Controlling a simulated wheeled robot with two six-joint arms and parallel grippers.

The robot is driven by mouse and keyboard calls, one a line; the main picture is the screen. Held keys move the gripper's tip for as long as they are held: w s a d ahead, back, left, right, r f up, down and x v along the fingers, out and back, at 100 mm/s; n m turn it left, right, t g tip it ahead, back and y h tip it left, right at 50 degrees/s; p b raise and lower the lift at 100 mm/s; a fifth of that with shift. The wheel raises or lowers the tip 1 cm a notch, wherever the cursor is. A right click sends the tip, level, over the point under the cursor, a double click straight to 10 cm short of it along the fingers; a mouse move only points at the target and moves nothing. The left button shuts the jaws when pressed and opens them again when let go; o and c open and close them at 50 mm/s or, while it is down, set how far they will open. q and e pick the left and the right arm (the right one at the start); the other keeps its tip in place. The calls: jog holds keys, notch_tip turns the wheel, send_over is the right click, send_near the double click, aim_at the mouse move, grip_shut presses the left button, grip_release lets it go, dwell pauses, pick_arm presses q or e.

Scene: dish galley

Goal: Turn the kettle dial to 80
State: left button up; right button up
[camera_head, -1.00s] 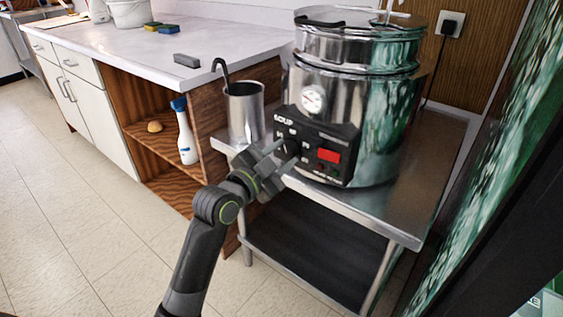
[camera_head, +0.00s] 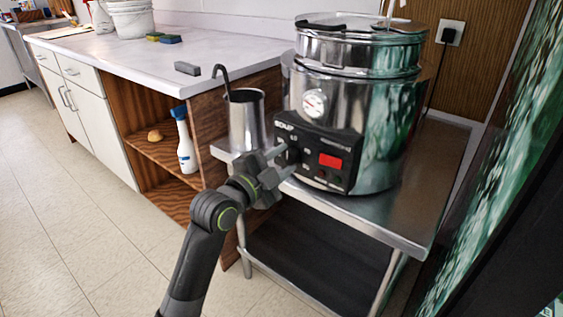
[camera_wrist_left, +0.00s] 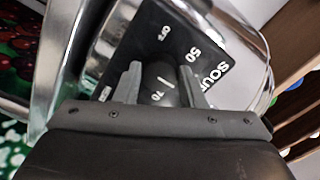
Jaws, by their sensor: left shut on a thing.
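The soup kettle (camera_head: 350,115) is a shiny steel pot with a lid, a round gauge and a black control panel marked SOUP (camera_head: 320,145). The panel has a red display (camera_head: 330,160). My left gripper (camera_head: 283,160) is at the panel's left part, its fingers on either side of the black dial (camera_wrist_left: 165,75), shut on it. In the left wrist view a white pointer line shows on the dial, and the marks OFF, 50 and 70 can be read around it. An 80 mark is not visible. The fingers hide much of the dial in the head view. My right gripper is out of view.
The kettle stands on a steel table (camera_head: 405,225) with a dark lower shelf. A steel cylinder with a ladle (camera_head: 246,120) stands close on its left. A white counter (camera_head: 150,55) with sponges and a bucket lies at the left. A wall outlet (camera_head: 449,35) is behind.

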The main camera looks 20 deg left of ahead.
pick_arm(q)
jog(key=shift+f, duration=0.15)
jog(key=o, duration=1)
jog(key=shift+c, duration=0.2)
jog(key=shift+s, duration=0.1)
jog(key=shift+s+a, duration=0.2)
jog(key=shift+s, duration=0.15)
jog(key=p+v, duration=0.3)
jog(key=v, duration=1.3)
jog(key=shift+s, duration=0.25)
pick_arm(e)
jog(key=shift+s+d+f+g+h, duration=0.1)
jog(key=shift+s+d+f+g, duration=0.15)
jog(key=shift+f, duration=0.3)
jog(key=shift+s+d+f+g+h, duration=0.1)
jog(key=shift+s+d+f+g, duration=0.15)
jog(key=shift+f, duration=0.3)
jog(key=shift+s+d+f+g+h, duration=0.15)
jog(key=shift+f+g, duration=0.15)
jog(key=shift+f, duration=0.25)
